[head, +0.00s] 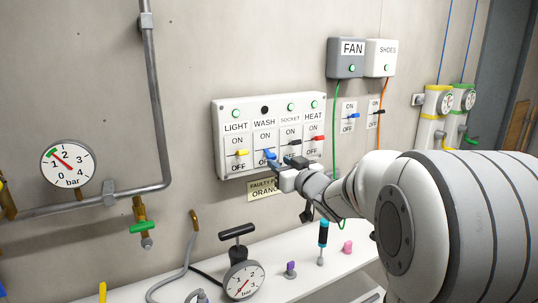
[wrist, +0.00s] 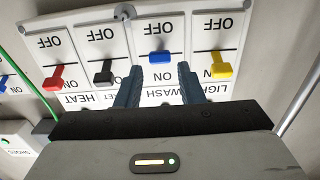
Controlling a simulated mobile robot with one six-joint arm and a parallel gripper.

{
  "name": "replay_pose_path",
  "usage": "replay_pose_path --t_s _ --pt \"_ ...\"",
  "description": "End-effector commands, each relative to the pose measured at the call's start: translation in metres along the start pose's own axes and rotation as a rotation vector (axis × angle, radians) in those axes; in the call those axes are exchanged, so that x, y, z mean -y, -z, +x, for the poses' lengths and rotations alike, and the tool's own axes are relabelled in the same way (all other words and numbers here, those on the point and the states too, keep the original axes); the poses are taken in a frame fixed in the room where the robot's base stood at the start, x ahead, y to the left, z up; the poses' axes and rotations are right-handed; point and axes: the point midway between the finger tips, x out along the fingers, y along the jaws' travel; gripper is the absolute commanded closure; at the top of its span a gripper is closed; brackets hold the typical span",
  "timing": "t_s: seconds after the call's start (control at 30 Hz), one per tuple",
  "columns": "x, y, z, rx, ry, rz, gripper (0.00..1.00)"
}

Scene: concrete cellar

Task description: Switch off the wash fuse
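The white fuse panel (head: 218,140) on the wall has four levers marked LIGHT, WASH, SOCKET and HEAT. The blue wash lever (head: 269,154) also shows in the wrist view (wrist: 160,57), where the panel appears upside down. There it sits nearer its OFF mark than the other levers do. The wash lamp (head: 264,110) is dark; the other three lamps are lit green. My gripper (head: 283,163) is close to the panel at the wash lever. In the wrist view its fingers (wrist: 159,70) are apart, one to each side below the blue lever, with nothing between them.
The yellow light lever (wrist: 221,68), black socket lever (wrist: 103,72) and red heat lever (wrist: 54,78) are close by. FAN (head: 345,70) and SHOES (head: 380,70) boxes hang at upper right. A white shelf (head: 300,262) with a gauge and small items lies below.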

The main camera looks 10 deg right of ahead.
Motion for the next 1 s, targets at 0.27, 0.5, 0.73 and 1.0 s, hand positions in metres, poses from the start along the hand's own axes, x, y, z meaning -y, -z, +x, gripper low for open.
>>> replay_pose_path --t_s 0.27,0.5,0.73,1.0 --pt "0.001 0.000 0.045 0.003 0.000 0.002 0.65" --pt "0.001 0.000 0.061 0.002 -0.001 0.000 0.65" --pt "0.001 -0.001 0.061 0.002 -0.001 0.000 0.65" --pt "0.001 -0.001 0.061 0.002 -0.001 0.000 0.87"
